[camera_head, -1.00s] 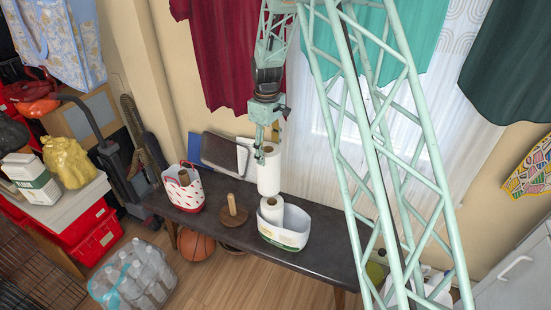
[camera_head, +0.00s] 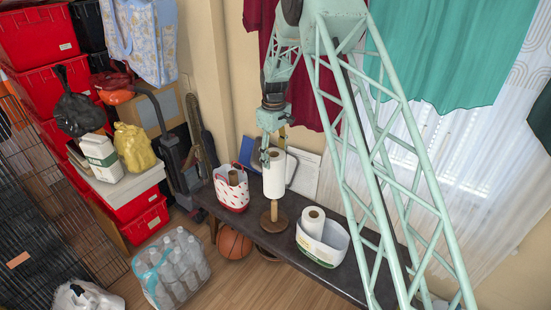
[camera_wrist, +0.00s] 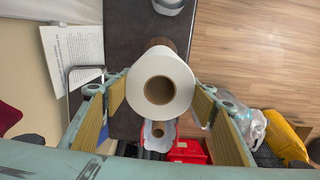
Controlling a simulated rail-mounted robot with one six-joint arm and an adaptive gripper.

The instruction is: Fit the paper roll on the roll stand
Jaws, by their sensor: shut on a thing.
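My gripper (camera_head: 272,157) is shut on a white paper roll (camera_head: 274,179) and holds it upright by its upper part. The roll stand (camera_head: 275,217), a round dark wooden base with a light wooden post, stands on the dark bench right below the roll. Most of the post shows under the roll's lower end; I cannot tell whether its tip is inside the core. In the wrist view the roll (camera_wrist: 178,103) is end-on between the two fingers, its brown core facing me. It hides most of the stand, and only a brown edge of the base (camera_wrist: 158,42) shows.
A white oval basket (camera_head: 322,246) with another roll stands right of the stand. A red-and-white basket (camera_head: 231,189) with a brown-cored roll stands left. Papers and folders (camera_head: 303,172) lean at the wall behind the bench (camera_head: 345,281).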

